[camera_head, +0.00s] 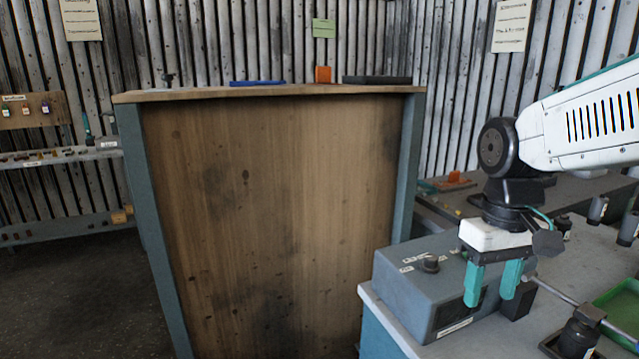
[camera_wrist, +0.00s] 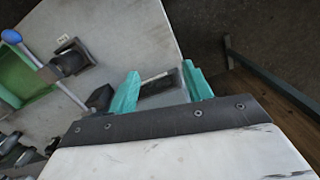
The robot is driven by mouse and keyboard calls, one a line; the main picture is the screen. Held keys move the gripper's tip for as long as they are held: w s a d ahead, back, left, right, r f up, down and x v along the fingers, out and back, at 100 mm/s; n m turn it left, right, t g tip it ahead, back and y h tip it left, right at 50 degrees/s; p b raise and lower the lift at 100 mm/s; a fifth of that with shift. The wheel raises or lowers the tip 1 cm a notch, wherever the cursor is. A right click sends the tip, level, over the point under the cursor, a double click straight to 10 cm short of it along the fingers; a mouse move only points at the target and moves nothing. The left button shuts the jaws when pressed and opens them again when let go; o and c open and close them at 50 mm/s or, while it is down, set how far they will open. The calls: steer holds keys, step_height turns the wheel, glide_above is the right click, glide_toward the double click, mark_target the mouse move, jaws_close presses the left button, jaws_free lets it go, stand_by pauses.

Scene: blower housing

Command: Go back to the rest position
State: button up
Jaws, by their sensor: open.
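My gripper (camera_head: 491,284) hangs at the right of the head view, with its two teal fingers pointing down and apart. Nothing is between the fingers. It is in front of and above a grey-blue box (camera_head: 405,285) with a dark knob, which sits on the grey workbench. I cannot tell whether the fingers touch the box. In the wrist view my gripper (camera_wrist: 162,88) shows both teal fingers spread, with part of the bench and a dark panel visible beyond them.
A tall wood-panelled cabinet (camera_head: 270,220) stands left of the bench. A green tray (camera_head: 622,305) and a metal rod on a dark clamp (camera_head: 577,338) are right of my gripper. The rod's blue ball end (camera_wrist: 11,36) shows in the wrist view. Open floor (camera_head: 70,300) lies at left.

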steer(key=s+d+m+t, duration=0.1)
steer(key=s+m+t, duration=0.1)
steer(key=s, duration=1.1)
steer(key=shift+s+f, duration=0.25)
steer(key=shift+f, duration=0.05)
